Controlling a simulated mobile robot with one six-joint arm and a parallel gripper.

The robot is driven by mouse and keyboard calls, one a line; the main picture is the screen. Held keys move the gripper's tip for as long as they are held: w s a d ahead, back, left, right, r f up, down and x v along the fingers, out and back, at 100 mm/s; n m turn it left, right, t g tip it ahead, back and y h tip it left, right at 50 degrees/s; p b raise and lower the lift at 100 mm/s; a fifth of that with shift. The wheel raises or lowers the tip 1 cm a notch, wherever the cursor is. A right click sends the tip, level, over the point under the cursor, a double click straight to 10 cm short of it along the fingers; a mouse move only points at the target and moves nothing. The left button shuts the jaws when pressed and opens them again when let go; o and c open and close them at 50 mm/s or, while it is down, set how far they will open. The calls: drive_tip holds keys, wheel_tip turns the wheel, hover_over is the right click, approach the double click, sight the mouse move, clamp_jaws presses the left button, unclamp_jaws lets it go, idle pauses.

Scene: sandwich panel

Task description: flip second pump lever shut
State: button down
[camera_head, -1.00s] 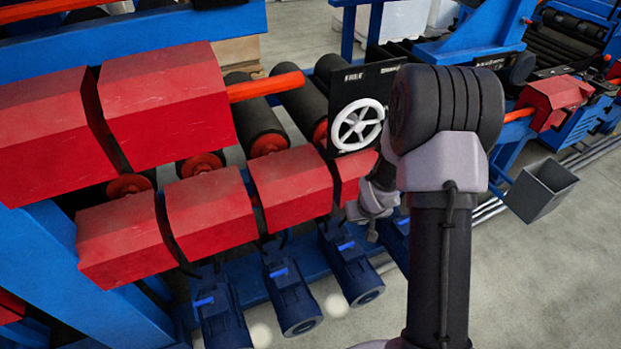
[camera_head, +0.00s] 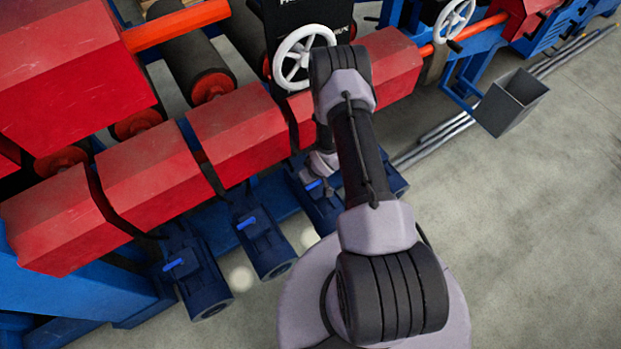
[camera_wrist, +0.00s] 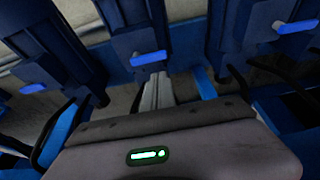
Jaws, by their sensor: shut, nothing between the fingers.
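Several blue pumps stand in a row below the red housings, each with a bright blue lever. In the head view I see a left lever (camera_head: 173,264), a middle lever (camera_head: 247,222) and a right lever (camera_head: 314,185). All three lie crosswise on their pumps; the frames do not mark which is second. My gripper (camera_wrist: 157,80) is shut and empty in the wrist view. Its fingers point at a centre lever (camera_wrist: 148,58), apart from it as far as I can tell. Another lever (camera_wrist: 294,27) is at the upper right. In the head view my gripper is low by the right lever, fingertips unclear.
Red housings (camera_head: 240,130) overhang the pumps, with black cables hanging between. A white handwheel (camera_head: 303,56) is behind my arm. A grey bin (camera_head: 511,100) and long metal bars lie to the right. The floor at right is open.

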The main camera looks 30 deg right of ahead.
sight(313, 186)
drive_tip(key=b+x, duration=0.2)
drive_tip(key=x, duration=0.4)
